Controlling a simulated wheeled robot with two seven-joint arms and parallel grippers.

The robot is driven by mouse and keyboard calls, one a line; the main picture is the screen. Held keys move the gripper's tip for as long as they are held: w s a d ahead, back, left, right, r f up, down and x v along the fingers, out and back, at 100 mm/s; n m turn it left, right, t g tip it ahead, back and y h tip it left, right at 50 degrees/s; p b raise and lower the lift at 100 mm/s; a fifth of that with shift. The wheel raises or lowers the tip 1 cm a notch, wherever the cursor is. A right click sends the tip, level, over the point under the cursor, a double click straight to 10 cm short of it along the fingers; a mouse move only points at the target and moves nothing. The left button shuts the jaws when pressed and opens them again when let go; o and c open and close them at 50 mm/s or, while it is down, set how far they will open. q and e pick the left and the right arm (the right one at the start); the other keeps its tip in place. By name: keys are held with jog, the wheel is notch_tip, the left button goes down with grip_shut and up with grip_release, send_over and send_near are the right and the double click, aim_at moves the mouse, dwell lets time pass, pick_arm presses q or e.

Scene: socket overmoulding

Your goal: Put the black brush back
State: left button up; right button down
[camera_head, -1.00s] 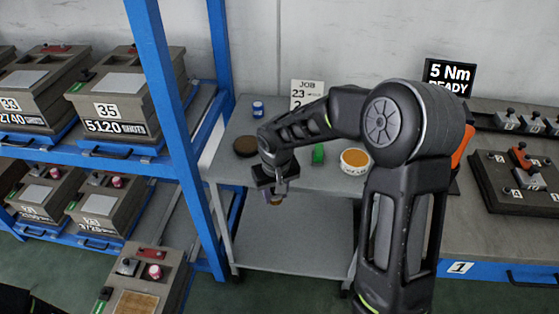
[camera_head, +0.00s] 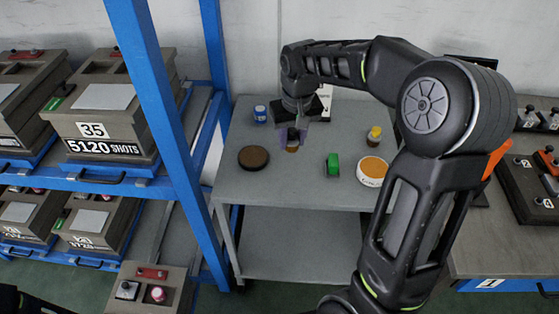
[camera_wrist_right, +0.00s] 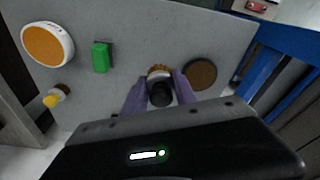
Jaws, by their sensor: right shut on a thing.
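The black brush (camera_wrist_right: 160,92) has a round dark handle and a ring of tan bristles. In the right wrist view it sits between the purple fingers of my right gripper (camera_wrist_right: 156,88). In the head view my right gripper (camera_head: 293,139) is over the back of the grey side table (camera_head: 240,187), shut on the brush, whose brownish lower end (camera_head: 292,149) shows below the fingers. I cannot tell whether the bristles touch the tabletop. My left gripper is not in view.
A dark brown disc (camera_head: 254,157), a blue jar (camera_head: 260,114), a green block (camera_head: 332,165), a white tub with an orange top (camera_head: 372,171) and a yellow-handled brush (camera_head: 374,135) stand around it. A blue rack post (camera_head: 150,105) rises at left. The table's front is clear.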

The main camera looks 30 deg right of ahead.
jog(key=shift+w, duration=0.2)
jog(key=shift+s+r, duration=0.15)
jog(key=shift+s, duration=0.2)
send_over(290, 173)
jog(key=shift+s+f, duration=0.2)
jog(key=shift+f, duration=3)
jog(key=shift+f, duration=1.85)
jog(key=shift+f, duration=0.1)
jog(key=c, duration=1)
grip_release()
